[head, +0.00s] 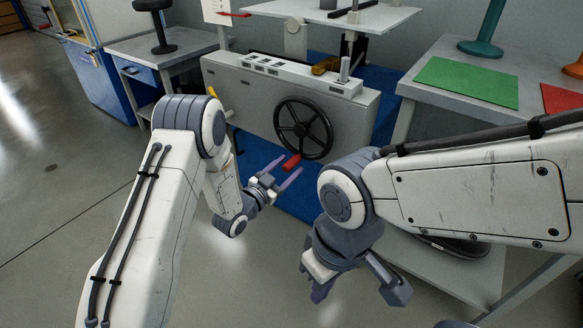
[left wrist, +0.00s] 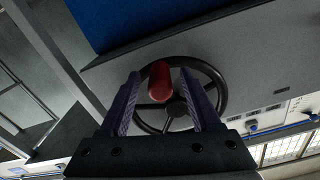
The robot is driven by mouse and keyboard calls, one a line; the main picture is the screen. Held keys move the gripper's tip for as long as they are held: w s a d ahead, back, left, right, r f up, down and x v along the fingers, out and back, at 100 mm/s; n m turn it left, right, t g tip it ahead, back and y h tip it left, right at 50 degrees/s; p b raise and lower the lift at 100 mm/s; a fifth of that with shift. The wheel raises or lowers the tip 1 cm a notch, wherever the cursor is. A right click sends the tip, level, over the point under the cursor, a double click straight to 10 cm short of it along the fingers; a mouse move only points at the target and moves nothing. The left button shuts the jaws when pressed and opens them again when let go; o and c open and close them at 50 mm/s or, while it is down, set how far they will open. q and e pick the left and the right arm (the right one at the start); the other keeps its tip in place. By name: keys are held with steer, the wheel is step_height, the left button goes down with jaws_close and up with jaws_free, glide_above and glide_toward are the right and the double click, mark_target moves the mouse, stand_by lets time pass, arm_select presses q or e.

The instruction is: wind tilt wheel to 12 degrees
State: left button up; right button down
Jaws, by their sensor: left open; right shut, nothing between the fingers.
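The tilt wheel (head: 303,128) is a black spoked handwheel on the front of a grey machine. It also shows in the left wrist view (left wrist: 222,92). Its red handle (head: 291,162) sticks out at the lower left of the rim in the head view. My left gripper (head: 280,179) is open just in front of the handle. In the left wrist view the red handle (left wrist: 160,82) appears between the two purple fingers, with a gap on each side.
The grey machine (head: 240,98) stands on a blue mat (head: 258,150). A table (head: 450,52) with a green mat (head: 468,81) and a red mat (head: 562,99) is at the right. A grey bench (head: 150,45) is at the left. Open floor (head: 70,190) lies at the left.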

arm_select(q)
steer(key=shift+x, duration=1.15)
steer(key=shift+s, duration=0.1)
jaws_close()
stand_by(0.5)
